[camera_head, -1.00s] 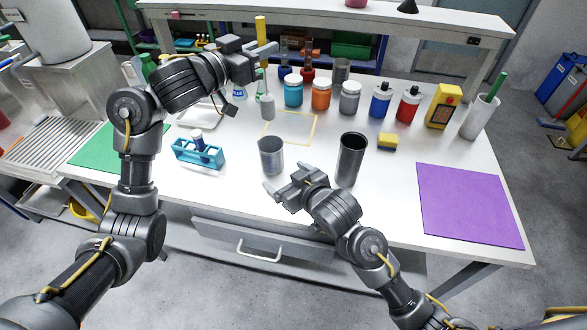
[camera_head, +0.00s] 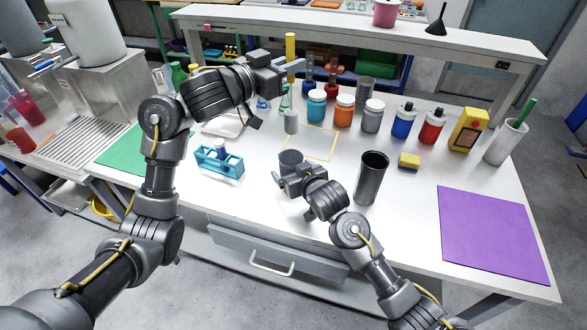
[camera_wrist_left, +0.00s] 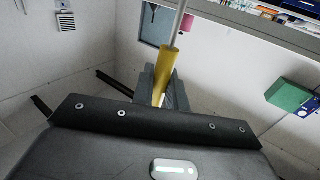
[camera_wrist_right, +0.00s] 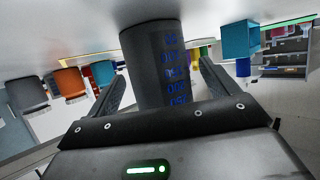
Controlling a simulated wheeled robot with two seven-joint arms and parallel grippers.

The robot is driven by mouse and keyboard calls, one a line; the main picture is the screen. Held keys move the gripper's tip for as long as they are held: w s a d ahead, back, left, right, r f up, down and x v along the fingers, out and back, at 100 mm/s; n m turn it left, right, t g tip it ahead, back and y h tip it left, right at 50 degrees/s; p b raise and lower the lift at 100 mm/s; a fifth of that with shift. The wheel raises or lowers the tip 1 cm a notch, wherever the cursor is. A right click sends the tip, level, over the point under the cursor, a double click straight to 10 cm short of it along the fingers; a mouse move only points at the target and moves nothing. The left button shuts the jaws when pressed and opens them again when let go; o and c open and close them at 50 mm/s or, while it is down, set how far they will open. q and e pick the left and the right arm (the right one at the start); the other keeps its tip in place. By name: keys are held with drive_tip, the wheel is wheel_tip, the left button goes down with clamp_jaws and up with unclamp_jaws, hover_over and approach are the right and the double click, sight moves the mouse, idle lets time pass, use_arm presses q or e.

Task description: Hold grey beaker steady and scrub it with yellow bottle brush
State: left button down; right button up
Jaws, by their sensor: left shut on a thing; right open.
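My left gripper (camera_head: 292,70) is shut on the yellow handle of the bottle brush (camera_head: 290,45). The handle also shows between the fingers in the left wrist view (camera_wrist_left: 167,70). The brush hangs upright, and its grey head (camera_head: 291,122) is above the table, behind the grey beaker (camera_head: 290,157). The beaker stands upright on the table, its lower part hidden by my right gripper (camera_head: 288,176). In the right wrist view, the beaker (camera_wrist_right: 160,62) with blue markings lies between the open right fingers (camera_wrist_right: 162,80), with a gap visible at the right finger.
A tall dark cup (camera_head: 371,180) stands just right of my right gripper. A blue rack (camera_head: 219,163) is to the left and a yellow sponge (camera_head: 409,160) to the right. Several jars and bottles line the back. The purple mat (camera_head: 492,235) is clear.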

drive_tip(key=shift+x, duration=0.95)
drive_tip(key=c, duration=1.2)
use_arm(q)
drive_tip(key=shift+a+f, duration=0.1)
drive_tip(key=shift+f, duration=1.75)
